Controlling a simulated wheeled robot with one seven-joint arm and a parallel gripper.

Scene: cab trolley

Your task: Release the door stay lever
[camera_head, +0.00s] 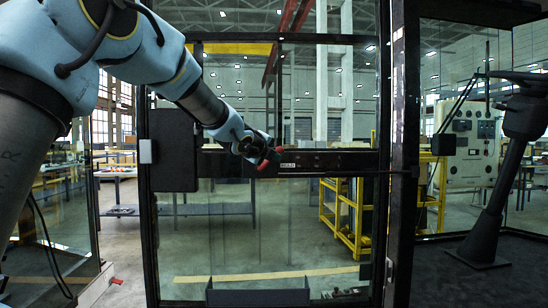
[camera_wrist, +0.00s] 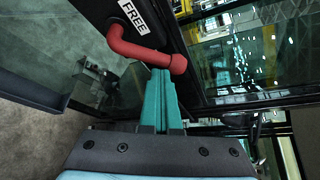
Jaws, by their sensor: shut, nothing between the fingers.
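The red door stay lever (camera_wrist: 130,43) fills the top of the wrist view, a bent bar ending in a thick rounded end. It is mounted on a dark bar with a white "FREE" label (camera_wrist: 133,16). The lever (camera_head: 268,160) also shows in the head view, partly hidden by my wrist. My gripper (camera_wrist: 161,76) is shut and empty, with its teal fingertips right at the lever's rounded end. I cannot tell whether they touch it. In the head view my gripper (camera_head: 262,153) is in front of the door's dark crossbar (camera_head: 330,162).
The glass door (camera_head: 270,235) has a black frame (camera_head: 400,150). A dark box (camera_head: 173,150) is left of the lever on the door. At right stands a dark column (camera_head: 495,190) on the cab floor. Yellow racks (camera_head: 345,215) show through the glass.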

